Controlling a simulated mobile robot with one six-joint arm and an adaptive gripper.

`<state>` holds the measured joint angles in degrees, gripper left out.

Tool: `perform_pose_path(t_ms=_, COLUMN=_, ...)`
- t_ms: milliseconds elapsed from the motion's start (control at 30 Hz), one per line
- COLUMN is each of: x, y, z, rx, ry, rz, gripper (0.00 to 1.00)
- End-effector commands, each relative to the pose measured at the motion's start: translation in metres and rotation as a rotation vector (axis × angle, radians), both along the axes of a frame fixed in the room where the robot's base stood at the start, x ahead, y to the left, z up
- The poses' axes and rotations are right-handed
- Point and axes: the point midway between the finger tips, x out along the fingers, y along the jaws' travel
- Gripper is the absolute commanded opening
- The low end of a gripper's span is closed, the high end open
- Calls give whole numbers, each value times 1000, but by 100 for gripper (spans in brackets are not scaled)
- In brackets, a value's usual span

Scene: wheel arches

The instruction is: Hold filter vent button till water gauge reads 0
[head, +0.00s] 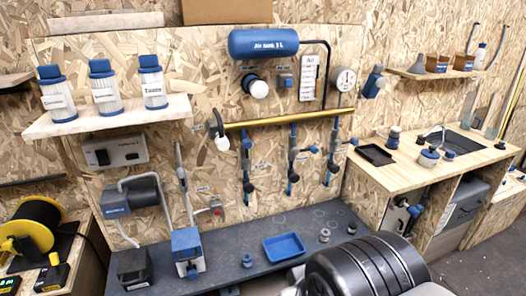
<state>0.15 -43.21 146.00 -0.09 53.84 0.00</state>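Three blue-capped filters stand on the left shelf: a left one (56,94), a middle one (104,87) and a right one (152,82). I cannot pick out a vent button. My gripper is not in view; a black part of my arm fills the bottom right.
A brass pipe (290,119) crosses the board above several blue-and-black valves. The dark bench (240,277) holds a blue tray (284,247) and pump-like units at left. A wooden counter (411,163) with a black tray (374,155) and sink stands right.

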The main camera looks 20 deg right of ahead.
Motion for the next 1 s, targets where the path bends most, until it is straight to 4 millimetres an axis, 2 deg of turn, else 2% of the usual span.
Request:
perform_pose_path(t_ms=467, x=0, y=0, z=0, rx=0, ry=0, rz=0, gripper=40)
perform_pose_path(t_ms=1000, x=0, y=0, z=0, rx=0, ry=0, rz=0, gripper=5)
